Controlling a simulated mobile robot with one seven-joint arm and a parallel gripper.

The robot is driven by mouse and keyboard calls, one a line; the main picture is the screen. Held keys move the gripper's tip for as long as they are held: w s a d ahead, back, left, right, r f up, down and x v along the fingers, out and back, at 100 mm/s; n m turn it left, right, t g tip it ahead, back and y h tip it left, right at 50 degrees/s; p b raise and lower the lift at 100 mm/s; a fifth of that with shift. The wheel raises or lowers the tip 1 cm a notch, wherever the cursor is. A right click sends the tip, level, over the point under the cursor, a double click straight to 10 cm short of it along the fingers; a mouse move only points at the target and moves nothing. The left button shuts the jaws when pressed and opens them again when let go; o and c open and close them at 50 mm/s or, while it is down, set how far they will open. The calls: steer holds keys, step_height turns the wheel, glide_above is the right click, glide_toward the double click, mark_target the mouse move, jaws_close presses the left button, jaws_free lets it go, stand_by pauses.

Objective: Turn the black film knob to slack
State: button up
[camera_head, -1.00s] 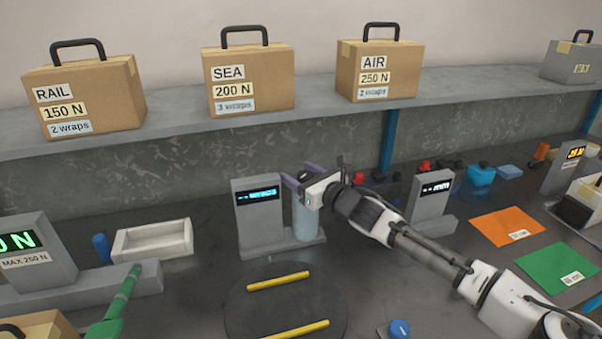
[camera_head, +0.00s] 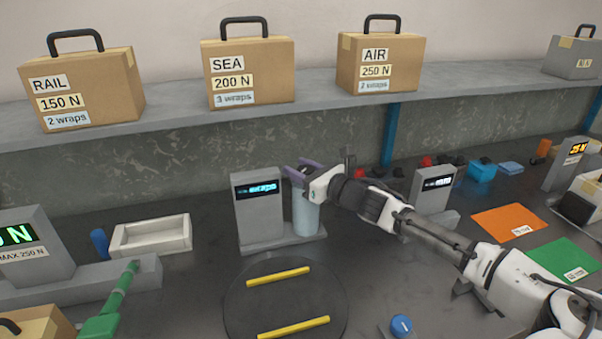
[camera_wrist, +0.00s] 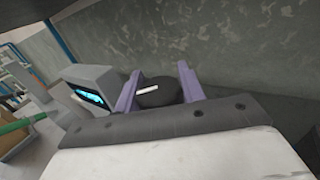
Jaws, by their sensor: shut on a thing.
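The black film knob (camera_wrist: 158,93), a round cap with a white pointer mark, sits between the purple fingers of my gripper (camera_wrist: 160,90) in the wrist view. My gripper is shut on it. In the head view my gripper (camera_head: 303,172) is at the top of the pale film roll (camera_head: 305,212), and the knob itself is hidden there by the fingers. The roll stands upright beside a grey post (camera_head: 259,213) with a cyan display, whose text is too blurred to read surely.
A dark round turntable (camera_head: 285,300) with two yellow bars lies in front of the roll. A white tray (camera_head: 150,250) is to the left, a second grey display post (camera_head: 432,190) to the right. The shelf (camera_head: 330,107) with labelled cases runs behind.

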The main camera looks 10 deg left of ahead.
steer(key=n+g+y+b, duration=0.1)
steer(key=g+b, duration=0.1)
steer(key=n+g+b, duration=0.2)
steer(key=b, duration=0.1)
steer(key=n+g+y+b, duration=0.1)
steer(key=g+b, duration=0.1)
steer(key=shift+s+a+f+n+y, duration=0.1)
steer(key=shift+s+f+n+y, duration=0.1)
steer(key=shift+f+n+y, duration=0.15)
steer(key=n+g+b, duration=0.1)
steer(key=g, duration=0.1)
steer(key=n+g+b, duration=0.1)
steer(key=g, duration=0.1)
steer(key=shift+s+r+b, duration=0.2)
steer(key=shift+b, duration=0.1)
steer(key=shift+s+r+n+g, duration=0.1)
steer(key=shift+s+n+g, duration=0.05)
steer(key=shift+n+g, duration=0.8)
steer(key=shift+s+r+n+g, duration=0.1)
steer(key=shift+n+g, duration=0.5)
steer(key=shift+g, duration=0.65)
steer(key=o, duration=1)
steer(key=shift+s, duration=0.1)
